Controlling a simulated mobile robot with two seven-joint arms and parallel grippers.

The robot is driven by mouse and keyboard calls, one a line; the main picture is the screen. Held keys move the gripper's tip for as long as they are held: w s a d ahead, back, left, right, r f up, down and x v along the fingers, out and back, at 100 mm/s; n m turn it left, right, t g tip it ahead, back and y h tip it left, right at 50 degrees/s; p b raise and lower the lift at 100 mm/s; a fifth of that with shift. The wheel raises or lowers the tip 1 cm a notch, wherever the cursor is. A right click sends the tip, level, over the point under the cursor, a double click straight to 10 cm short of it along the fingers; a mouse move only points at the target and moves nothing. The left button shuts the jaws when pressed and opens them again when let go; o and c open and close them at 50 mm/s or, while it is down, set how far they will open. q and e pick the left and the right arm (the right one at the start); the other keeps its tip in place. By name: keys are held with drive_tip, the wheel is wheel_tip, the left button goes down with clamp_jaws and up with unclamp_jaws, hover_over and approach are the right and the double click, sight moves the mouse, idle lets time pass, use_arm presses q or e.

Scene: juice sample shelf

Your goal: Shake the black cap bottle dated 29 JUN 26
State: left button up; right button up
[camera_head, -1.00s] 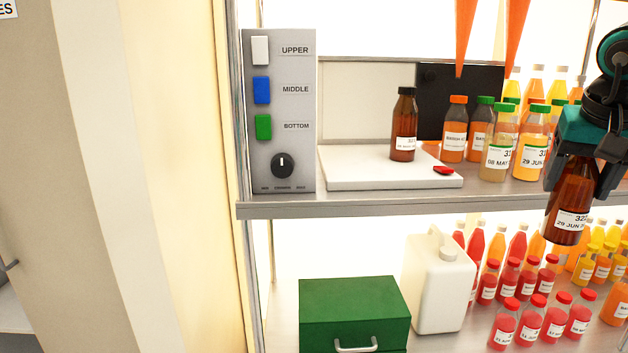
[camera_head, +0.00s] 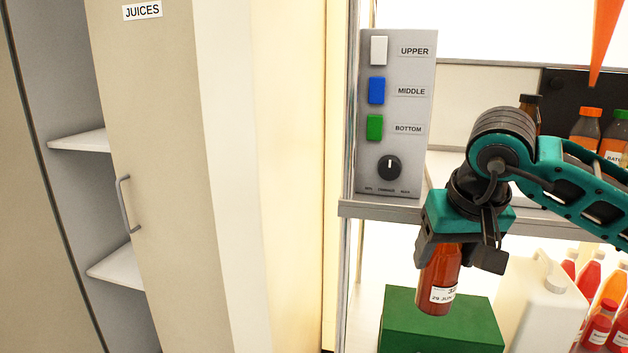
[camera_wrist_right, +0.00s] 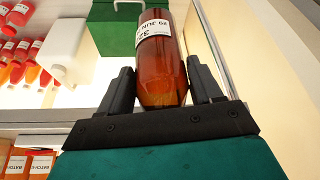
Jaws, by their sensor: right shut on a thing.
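A brown bottle (camera_head: 439,280) with a white label reading 29 JUN hangs upright from my right gripper (camera_head: 460,252). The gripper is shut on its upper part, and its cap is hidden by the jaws. In the head view the bottle is in front of the shelf, over the green box. In the right wrist view the same bottle (camera_wrist_right: 161,70) sits between the two dark fingers, and its label shows. My left gripper is not in view.
A control panel (camera_head: 396,120) with UPPER, MIDDLE and BOTTOM buttons stands behind the arm. A green box (camera_head: 440,325) and a white jug (camera_head: 545,310) are on the lower shelf. A cabinet (camera_head: 160,200) labelled JUICES is at left. Another dark-capped bottle (camera_head: 530,108) stands on the upper shelf.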

drive_tip(key=shift+a+r+n, duration=0.15)
drive_tip(key=shift+a+r, duration=0.05)
drive_tip(key=shift+a, duration=0.45)
drive_tip(key=shift+a+r+n, duration=0.15)
drive_tip(key=shift+a, duration=0.45)
